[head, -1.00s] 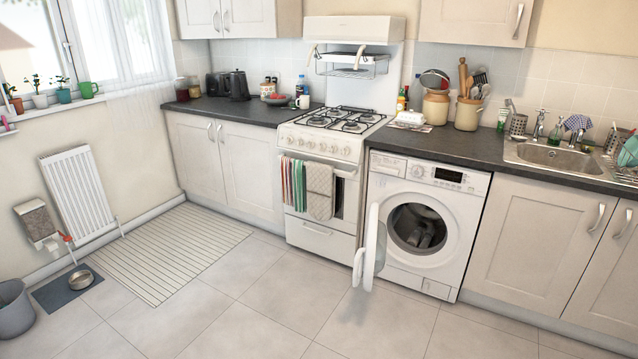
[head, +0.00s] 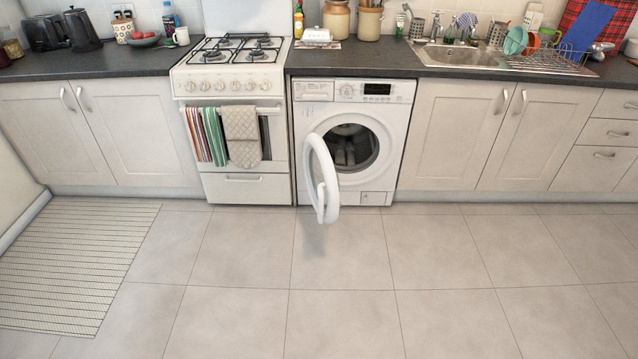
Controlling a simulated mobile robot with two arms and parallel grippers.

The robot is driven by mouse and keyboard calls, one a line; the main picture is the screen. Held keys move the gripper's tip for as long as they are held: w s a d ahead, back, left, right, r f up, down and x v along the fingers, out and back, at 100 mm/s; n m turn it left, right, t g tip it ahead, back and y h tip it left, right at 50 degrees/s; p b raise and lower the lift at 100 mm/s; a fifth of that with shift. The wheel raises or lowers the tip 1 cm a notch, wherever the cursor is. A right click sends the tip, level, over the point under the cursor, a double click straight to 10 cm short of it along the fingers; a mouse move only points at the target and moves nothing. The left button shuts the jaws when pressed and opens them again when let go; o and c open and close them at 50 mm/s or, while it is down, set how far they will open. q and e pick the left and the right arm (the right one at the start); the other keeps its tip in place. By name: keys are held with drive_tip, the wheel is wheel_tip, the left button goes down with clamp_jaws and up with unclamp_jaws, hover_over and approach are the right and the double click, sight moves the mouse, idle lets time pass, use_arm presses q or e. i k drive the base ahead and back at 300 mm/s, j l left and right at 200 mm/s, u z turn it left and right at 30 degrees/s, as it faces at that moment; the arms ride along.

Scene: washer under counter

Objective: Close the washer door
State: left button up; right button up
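The white washer (head: 377,118) stands under the counter, just right of the cooker. Its round door (head: 312,165) hangs open on the left side and sticks out toward me over the floor. The door is seen nearly edge-on, with a handle (head: 321,203) on its free edge. The round drum opening (head: 350,147) is uncovered, and something dark shows inside. Neither of my grippers is in the head view.
The white cooker (head: 242,186) with hanging towels stands left of the washer. Cupboards (head: 456,145) run to the right under the sink. A striped mat (head: 75,262) lies at left. The tiled floor (head: 345,315) before the washer is clear.

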sight(329, 214)
drive_tip(key=j+z, duration=0.15)
drive_tip(key=z, duration=0.25)
drive_tip(key=i+j+z, duration=0.45)
drive_tip(key=j, duration=0.25)
drive_tip(key=i+j+z, duration=0.25)
drive_tip(key=j, duration=0.15)
